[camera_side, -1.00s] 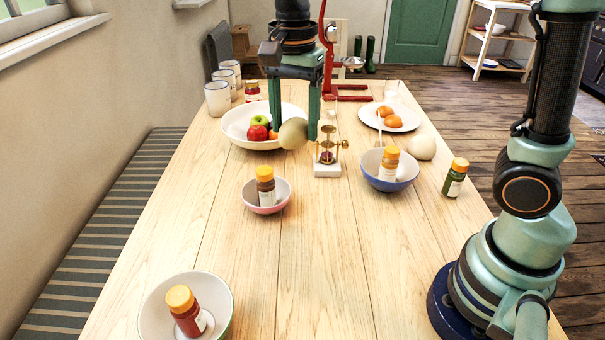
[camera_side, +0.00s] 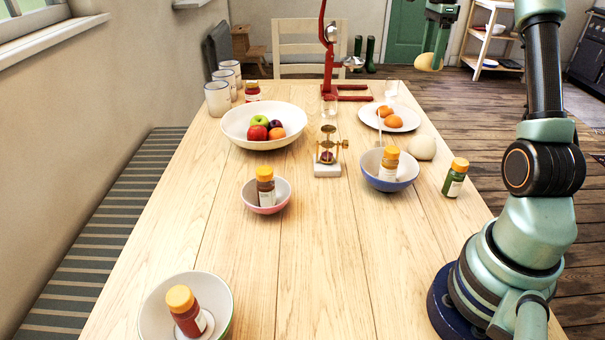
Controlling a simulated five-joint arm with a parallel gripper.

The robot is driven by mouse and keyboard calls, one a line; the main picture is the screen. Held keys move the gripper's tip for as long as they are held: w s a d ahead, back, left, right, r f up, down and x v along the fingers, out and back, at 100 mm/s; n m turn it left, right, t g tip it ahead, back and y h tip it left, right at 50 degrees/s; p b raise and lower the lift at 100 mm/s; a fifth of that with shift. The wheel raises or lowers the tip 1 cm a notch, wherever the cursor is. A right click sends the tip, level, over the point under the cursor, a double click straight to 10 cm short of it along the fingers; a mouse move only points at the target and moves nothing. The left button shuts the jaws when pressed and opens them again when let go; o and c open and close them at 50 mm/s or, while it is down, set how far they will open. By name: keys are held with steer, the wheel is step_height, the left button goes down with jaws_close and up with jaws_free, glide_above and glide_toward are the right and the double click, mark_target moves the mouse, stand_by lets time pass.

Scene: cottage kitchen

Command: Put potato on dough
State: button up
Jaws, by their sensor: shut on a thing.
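My gripper (camera_side: 431,56) is at the upper right of the side view, raised well above the table's far right part. It is shut on the potato (camera_side: 429,62), a tan oval lump hanging at its fingertips. The dough (camera_side: 422,147) is a pale cream ball on the table's right side, beside the blue bowl and below the gripper in the picture. Nothing rests on the dough. The potato and the dough are clearly apart.
A fruit bowl (camera_side: 236,127) and red stand (camera_side: 328,60) are farther left. The front middle table is clear.

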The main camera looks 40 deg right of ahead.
mark_target(425, 137)
steer(key=s+d, duration=0.2)
steer(key=shift+s+d+m, duration=0.1)
steer(key=shift+d+m, duration=0.3)
steer(key=f, duration=2)
steer(key=shift+s+d, duration=0.2)
steer(key=shift+f, duration=0.15)
steer(key=o, duration=1.4)
steer(key=shift+o, duration=0.2)
